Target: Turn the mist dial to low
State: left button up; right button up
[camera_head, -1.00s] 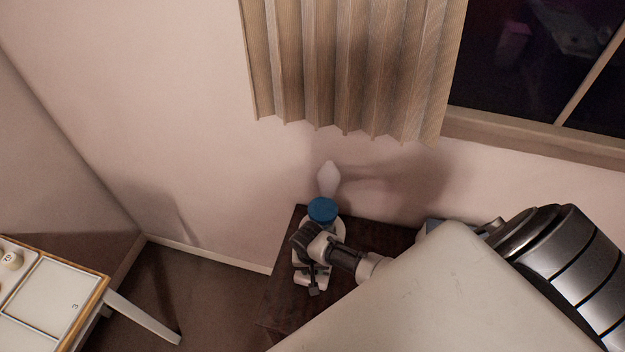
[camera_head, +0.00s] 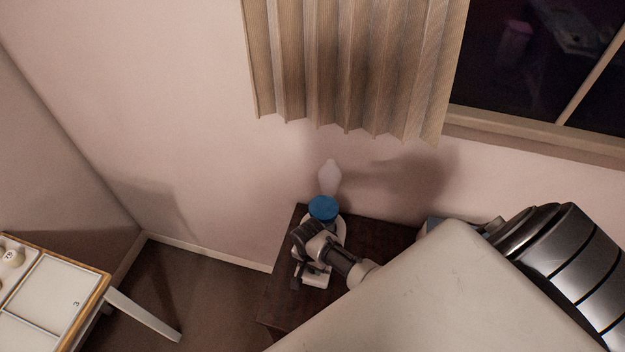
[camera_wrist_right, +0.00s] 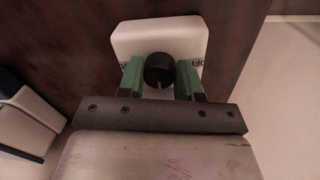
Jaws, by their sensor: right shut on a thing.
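The mist dial (camera_wrist_right: 159,69) is a round black knob on a white panel (camera_wrist_right: 160,35) in the right wrist view. A pale pointer mark on it points toward the bottom of the picture. My right gripper (camera_wrist_right: 159,78) is shut on the dial, with a green finger on each side. The fingers partly cover the dark lettering beside the dial, so I cannot read it fully. In the head view the mister (camera_head: 323,208) has a blue top with pale mist above it, and my right gripper is at its front. My left gripper is not in view.
The mister stands on a dark wooden table (camera_head: 376,234) against the wall. A pleated curtain (camera_head: 345,70) hangs above it beside a dark window. A white table (camera_head: 42,296) with trays is at lower left. My right arm hides much of the lower right.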

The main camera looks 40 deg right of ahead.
jog(key=shift+w+d+r, duration=0.1)
jog(key=o, duration=0.6)
jog(key=shift+o, duration=0.2)
notch_tip(320, 180, up, 11)
jog(key=shift+w+a+b, duration=0.15)
jog(key=shift+a+b, duration=0.05)
jog(key=shift+b, duration=0.25)
